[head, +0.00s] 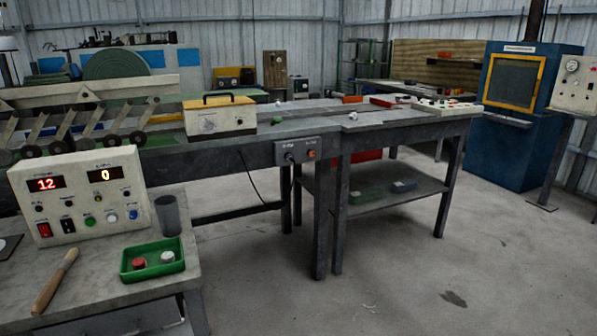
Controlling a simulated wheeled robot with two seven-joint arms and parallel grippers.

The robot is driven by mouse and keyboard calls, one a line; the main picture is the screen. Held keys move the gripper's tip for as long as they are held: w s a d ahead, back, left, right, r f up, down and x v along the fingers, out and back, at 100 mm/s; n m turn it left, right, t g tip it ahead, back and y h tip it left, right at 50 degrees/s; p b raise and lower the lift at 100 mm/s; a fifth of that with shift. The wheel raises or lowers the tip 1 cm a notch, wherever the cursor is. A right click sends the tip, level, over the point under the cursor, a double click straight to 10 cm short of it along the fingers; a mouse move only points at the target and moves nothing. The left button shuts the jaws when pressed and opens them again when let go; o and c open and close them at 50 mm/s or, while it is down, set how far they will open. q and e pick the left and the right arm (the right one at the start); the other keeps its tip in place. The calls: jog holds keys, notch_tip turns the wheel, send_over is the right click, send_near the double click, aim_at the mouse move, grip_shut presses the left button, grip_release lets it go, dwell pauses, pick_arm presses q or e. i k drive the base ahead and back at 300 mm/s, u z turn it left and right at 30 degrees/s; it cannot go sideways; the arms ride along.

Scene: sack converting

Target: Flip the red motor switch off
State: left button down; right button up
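A beige control box (85,196) stands on the near bench at the left. A red rocker switch (44,229) sits at its lower left; I cannot tell which way it is tipped. A black switch (67,225), a green button (89,220) and a blue knob (133,214) are in the same row to its right. The box's left display (46,184) reads 12 in red and its right display (98,176) reads 0 in yellow. Neither of my grippers is in view.
On the near bench (115,287) are a green tray (127,276) with two small round items, a grey cup (167,215) and a wooden-handled tool (55,282). A long metal table (360,121) stands behind. The concrete floor (420,280) at the right is open.

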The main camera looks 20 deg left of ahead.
aim_at(46, 233)
jog(key=u, duration=0.9)
jog(key=i, duration=0.85)
jog(key=u, duration=0.7)
